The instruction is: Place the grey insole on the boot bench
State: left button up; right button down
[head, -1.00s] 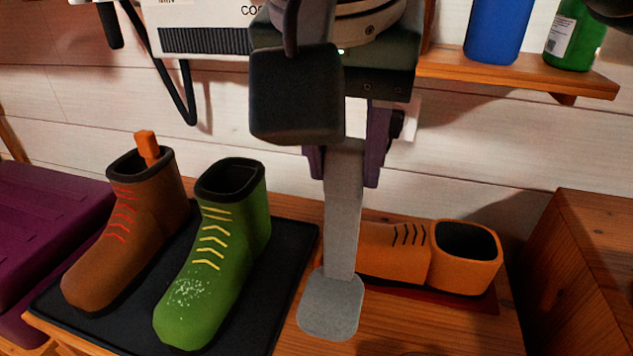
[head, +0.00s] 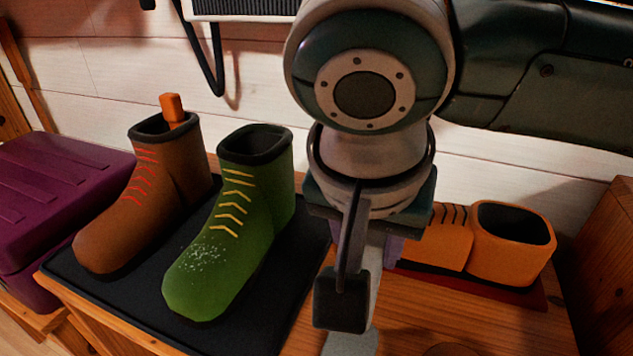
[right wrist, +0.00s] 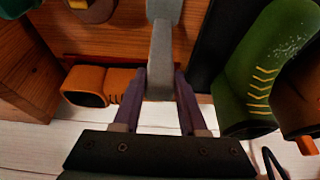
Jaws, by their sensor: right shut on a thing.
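The grey insole (head: 352,343) hangs from my right gripper (head: 380,258), long and narrow, reaching down in front of the wooden boot bench (head: 460,318). My wrist hides its upper part in the head view. In the right wrist view the insole (right wrist: 164,45) stands between the purple fingers of the right gripper (right wrist: 161,85), which are shut on one end. It is over the bare wood between the dark mat and the orange shoe. I cannot tell whether its lower end touches the bench. My left gripper is not in view.
A green boot (head: 230,225) and a brown boot (head: 145,205) stand on a black mat (head: 290,290) at left. An orange shoe (head: 510,243) lies on a red mat at the back right. A purple case (head: 60,190) stands far left.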

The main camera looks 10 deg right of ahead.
jog(key=shift+c, duration=2.2)
grip_release()
jog(key=shift+f, duration=0.1)
